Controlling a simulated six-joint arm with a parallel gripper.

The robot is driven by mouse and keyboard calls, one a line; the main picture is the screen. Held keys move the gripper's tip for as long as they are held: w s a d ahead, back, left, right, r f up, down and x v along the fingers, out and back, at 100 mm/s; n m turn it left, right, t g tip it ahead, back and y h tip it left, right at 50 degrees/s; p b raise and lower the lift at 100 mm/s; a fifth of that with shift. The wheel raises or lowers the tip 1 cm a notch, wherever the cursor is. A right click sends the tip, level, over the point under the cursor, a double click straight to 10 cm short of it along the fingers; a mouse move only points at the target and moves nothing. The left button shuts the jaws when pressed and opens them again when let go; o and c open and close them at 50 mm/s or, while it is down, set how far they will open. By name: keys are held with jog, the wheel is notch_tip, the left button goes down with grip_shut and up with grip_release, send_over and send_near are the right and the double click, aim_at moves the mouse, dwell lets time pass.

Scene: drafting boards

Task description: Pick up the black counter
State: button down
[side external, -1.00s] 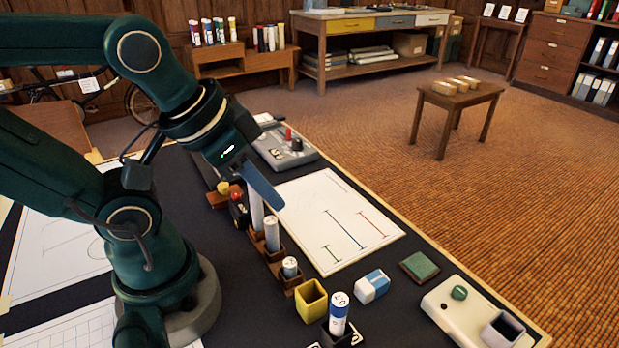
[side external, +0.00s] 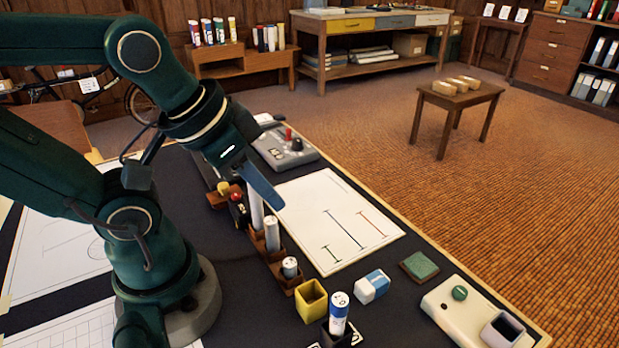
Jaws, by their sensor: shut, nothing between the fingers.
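My gripper (side external: 274,202), with blue fingers, points down and to the right above the dark drafting board (side external: 240,290). Its fingers are together and hold nothing. It hangs over the left edge of the white drawing sheet, beside a row of white cylinders in brown holders. I cannot make out a clear black counter. A small dark object with a red top (side external: 238,208) stands left of the gripper, partly crowded by its neighbours; I cannot tell what it is.
White cylinders (side external: 272,234) and (side external: 290,267) stand in holders close below the gripper. A yellow cup (side external: 311,302), a blue-and-white block (side external: 372,287), a green square (side external: 420,266) and a pale box (side external: 457,318) lie nearer. A grey device (side external: 284,150) stands behind.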

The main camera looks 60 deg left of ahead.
jog(key=shift+c, duration=2)
grip_release()
jog(key=shift+r, duration=0.1)
